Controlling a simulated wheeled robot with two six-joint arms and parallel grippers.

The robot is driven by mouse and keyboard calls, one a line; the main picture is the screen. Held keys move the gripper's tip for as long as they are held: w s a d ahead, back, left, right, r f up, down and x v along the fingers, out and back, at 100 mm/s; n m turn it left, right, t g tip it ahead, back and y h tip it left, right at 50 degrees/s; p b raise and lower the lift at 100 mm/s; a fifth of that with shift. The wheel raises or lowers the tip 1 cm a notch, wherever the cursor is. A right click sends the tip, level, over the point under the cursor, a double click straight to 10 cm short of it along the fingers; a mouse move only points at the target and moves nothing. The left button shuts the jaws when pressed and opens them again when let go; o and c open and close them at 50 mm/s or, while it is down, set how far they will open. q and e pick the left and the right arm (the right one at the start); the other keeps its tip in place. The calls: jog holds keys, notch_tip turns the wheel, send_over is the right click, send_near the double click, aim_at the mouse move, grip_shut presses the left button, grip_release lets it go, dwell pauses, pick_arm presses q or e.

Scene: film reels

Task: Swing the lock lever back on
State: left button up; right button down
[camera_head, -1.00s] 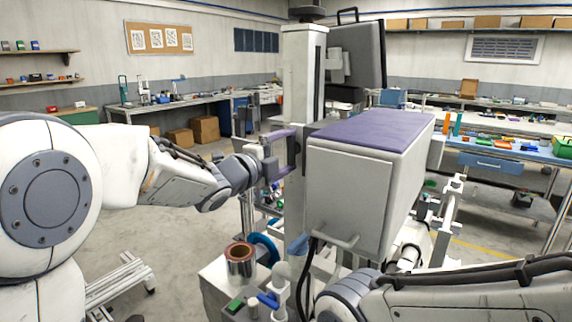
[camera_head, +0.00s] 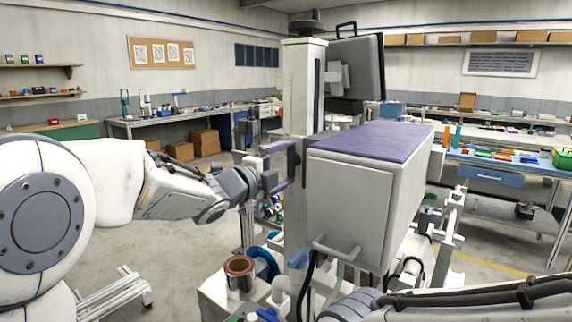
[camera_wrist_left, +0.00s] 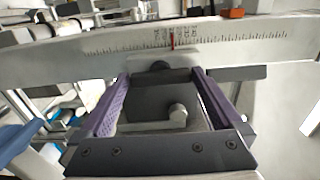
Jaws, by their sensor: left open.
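My left gripper (camera_head: 293,164) is at the pale upright column (camera_head: 304,85), with its purple fingers apart and pointing at the dark block on it. In the left wrist view the open fingers (camera_wrist_left: 161,76) lie either side of a dark block (camera_wrist_left: 150,100). A curved scale (camera_wrist_left: 230,42) with a red pointer lies beyond the fingertips. My right gripper is out of view.
A big grey box with a purple top (camera_head: 365,190) stands right of the column. A copper-coloured reel (camera_head: 240,275) and a blue disc (camera_head: 266,262) sit low in front. Workbenches (camera_head: 165,120) line the walls.

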pick_arm(q)
jog(key=b+v, duration=0.1)
jog(key=v, duration=0.9)
jog(key=s+d+f+n+g+y+p, duration=0.2)
jog(key=s+f+n+g+y+p, duration=0.4)
jog(key=s+f+n, duration=0.5)
jog(key=s+f+n+g+y+p, duration=0.1)
jog(key=s+f+n+g+p, duration=0.1)
jog(key=s, duration=0.8)
jog(key=s+f+n+g+y+p, duration=0.2)
jog(key=s+n+g, duration=0.3)
jog(key=s, duration=0.5)
jog(key=shift+s+a+f+g+y, duration=0.3)
jog(key=shift+a+f+g, duration=0.15)
jog(key=shift+f+g, duration=0.35)
